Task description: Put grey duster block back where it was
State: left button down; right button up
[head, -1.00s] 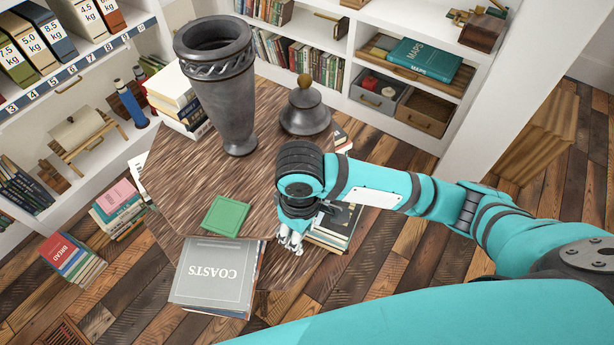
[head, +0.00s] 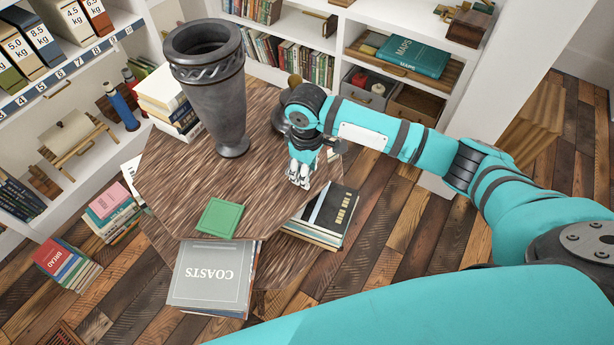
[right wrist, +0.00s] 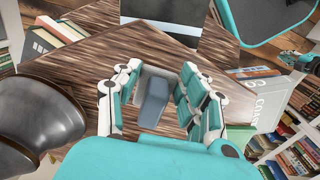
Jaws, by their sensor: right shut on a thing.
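My right gripper (head: 300,175) is above the far right part of the wooden table, in front of the dark lid. In the right wrist view the right gripper (right wrist: 160,105) is shut on the grey duster block (right wrist: 153,102), which sits between its fingers over the wood. In the head view the fingers hide the block. A green square pad (head: 220,217) lies flat on the table, left of and nearer than the gripper. My left gripper is not in the head view.
A tall grey vase (head: 229,110) stands on the table left of the gripper. A dark lid (head: 330,140) is partly hidden behind my arm. Book stacks, one topped by COASTS (head: 213,277) and one by a black book (head: 328,208), stand at the table's near edges.

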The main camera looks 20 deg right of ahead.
jog(key=shift+s+f, duration=0.15)
jog(key=shift+f, duration=1.25)
jog(key=o, duration=1)
notch_tip(320, 180, up, 12)
jog(key=shift+s+a, duration=0.1)
jog(key=shift+a, duration=0.05)
